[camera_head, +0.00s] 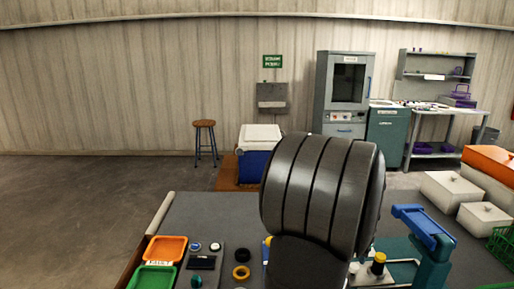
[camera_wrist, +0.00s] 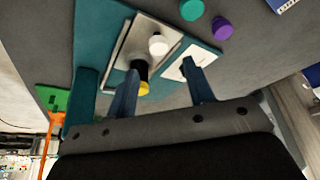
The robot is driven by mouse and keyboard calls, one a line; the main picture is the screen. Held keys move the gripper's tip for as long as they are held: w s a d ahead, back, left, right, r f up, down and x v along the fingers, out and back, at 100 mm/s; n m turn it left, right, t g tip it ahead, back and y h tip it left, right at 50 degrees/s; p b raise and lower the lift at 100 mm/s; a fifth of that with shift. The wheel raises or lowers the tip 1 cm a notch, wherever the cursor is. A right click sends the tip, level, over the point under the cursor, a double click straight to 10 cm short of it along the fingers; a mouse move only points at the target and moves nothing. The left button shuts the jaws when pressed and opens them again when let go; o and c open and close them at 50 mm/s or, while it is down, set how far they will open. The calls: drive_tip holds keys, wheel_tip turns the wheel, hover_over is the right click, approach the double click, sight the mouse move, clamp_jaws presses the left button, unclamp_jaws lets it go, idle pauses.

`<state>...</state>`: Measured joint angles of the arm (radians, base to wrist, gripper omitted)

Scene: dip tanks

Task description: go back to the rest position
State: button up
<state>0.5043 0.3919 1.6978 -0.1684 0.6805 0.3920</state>
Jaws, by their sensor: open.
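My gripper (camera_wrist: 161,70) shows in the wrist view with its two blue-grey fingers spread apart and nothing held between them. Its fingers point over a teal fixture (camera_wrist: 192,44) carrying a metal plate. A white-topped part (camera_wrist: 158,44) with a black body and a yellow piece (camera_wrist: 143,88) appear near the left finger; I cannot tell how far below it they are. In the head view, my own dark ribbed arm link fills the middle and hides the gripper.
The grey bench (camera_head: 215,215) holds an orange tray (camera_head: 166,249), a green tray (camera_head: 153,276) and small rings at left. A blue-topped teal stand (camera_head: 424,228) rises right of my arm. White boxes (camera_head: 452,190) stand farther right. A purple cap (camera_wrist: 222,27) lies beyond the fixture.

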drive_tip(key=x, duration=0.7)
drive_tip(key=shift+d+f, duration=0.1)
drive_tip(key=shift+f, duration=0.15)
drive_tip(key=v, duration=1.7)
drive_tip(key=shift+x, duration=8.55)
drive_tip(key=shift+d, duration=0.75)
drive_tip(key=shift+o, duration=0.2)
